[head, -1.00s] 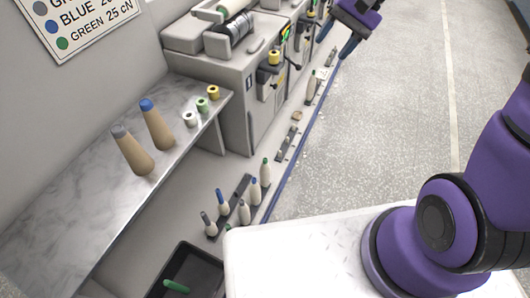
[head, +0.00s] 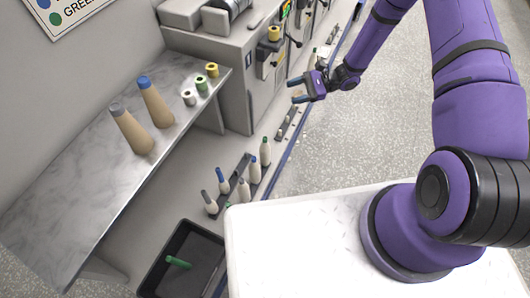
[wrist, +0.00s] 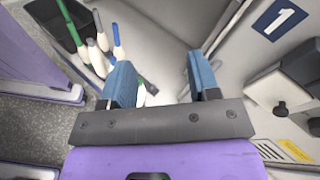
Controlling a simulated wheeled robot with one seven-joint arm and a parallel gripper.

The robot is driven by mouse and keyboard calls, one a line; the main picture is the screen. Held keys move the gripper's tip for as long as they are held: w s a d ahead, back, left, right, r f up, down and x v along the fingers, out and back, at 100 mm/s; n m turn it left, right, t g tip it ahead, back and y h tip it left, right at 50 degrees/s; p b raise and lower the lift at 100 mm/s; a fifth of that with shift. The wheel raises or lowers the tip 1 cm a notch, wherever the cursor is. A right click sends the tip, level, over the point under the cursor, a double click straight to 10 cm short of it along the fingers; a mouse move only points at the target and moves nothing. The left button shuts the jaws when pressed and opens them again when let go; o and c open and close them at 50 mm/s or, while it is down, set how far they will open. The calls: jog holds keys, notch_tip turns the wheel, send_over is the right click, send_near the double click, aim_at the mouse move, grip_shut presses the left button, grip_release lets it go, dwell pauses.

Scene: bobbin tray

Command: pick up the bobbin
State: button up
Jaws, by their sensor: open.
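A thin green bobbin (head: 178,262) lies in a black tray (head: 150,281) at the bottom of the head view. Several slim pale bobbins stand upright on a dark peg rail (head: 233,187) by the tray, among them a green-tipped one (head: 265,150) and a blue-tipped one (head: 222,180). I cannot tell which bobbin is meant. My gripper (head: 297,91) is open and empty, above the floor strip in front of the machine, apart from all bobbins. In the wrist view my gripper (wrist: 160,75) shows its blue fingers spread, with the green bobbin (wrist: 70,24) and upright bobbins (wrist: 97,50) at upper left.
A marble shelf (head: 70,160) at left holds two tall tan cones (head: 131,132) and small spools (head: 201,87). A grey machine (head: 215,75) stands behind my gripper. A white platform (head: 300,240) is in front. Speckled floor (head: 370,130) at right is clear.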

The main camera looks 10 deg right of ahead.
jog(key=s+a+f+m+t, duration=0.1)
jog(key=s+f+m+t, duration=0.3)
jog(key=f, duration=0.7)
jog(key=s+a+f+m+t, duration=0.1)
jog(key=f+m+t, duration=0.3)
jog(key=f, duration=0.7)
jog(key=shift+m+g+y, duration=0.4)
jog(key=shift+m, duration=0.1)
jog(key=shift+s+a+x, duration=0.1)
jog(key=shift+s+x, duration=0.05)
jog(key=shift+x, duration=1.65)
jog(key=shift+s+a+x, duration=0.1)
jog(key=shift+s+x, duration=0.05)
jog(key=shift+x, duration=1.65)
jog(key=shift+s+x, duration=0.2)
jog(key=shift+x, duration=1.6)
jog(key=shift+c, duration=0.5)
grip_shut()
